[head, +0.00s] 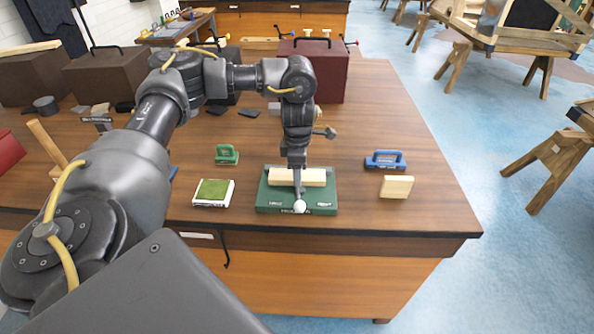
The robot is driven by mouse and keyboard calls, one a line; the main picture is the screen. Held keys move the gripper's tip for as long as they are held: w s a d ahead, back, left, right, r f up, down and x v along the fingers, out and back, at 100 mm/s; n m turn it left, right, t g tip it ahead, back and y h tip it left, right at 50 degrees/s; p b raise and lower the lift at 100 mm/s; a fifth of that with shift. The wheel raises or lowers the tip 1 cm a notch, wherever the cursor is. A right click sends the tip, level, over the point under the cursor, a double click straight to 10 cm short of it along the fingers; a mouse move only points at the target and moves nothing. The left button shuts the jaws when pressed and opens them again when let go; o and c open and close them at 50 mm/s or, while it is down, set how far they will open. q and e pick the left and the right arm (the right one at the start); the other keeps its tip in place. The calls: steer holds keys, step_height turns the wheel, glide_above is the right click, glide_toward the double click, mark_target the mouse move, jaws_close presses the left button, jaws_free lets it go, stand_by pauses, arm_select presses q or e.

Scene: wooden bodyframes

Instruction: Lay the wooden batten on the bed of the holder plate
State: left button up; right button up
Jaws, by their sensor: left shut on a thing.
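The wooden batten (282,177) is a pale, long block lying across the green holder plate (265,200), left to right in the head view. It looks level and at or very near the bed; the exact contact is hard to see. My left gripper (298,180) points down from above and is shut on the batten near its middle. The gripper hides that part of the batten. A white ball (299,206) shows just in front of the gripper, over the plate's front part. My right gripper is not in view.
A green-topped pad (213,192) lies left of the plate, with a green handled block (227,154) behind it. A blue handled block (385,159) and a pale wooden block (396,187) are at the right. A dark red box (318,75) stands behind. The table's front edge is close.

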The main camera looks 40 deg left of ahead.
arm_select(q)
steer(key=o, duration=0.8)
steer(key=shift+s+d+f, duration=0.1)
steer(key=shift+s+f, duration=0.2)
steer(key=shift+f, duration=0.3)
steer(key=shift+r, duration=0.1)
steer(key=r, duration=0.9)
steer(key=r+p, duration=0.1)
steer(key=r, duration=0.3)
steer(key=shift+w+r, duration=0.15)
steer(key=shift+w, duration=0.2)
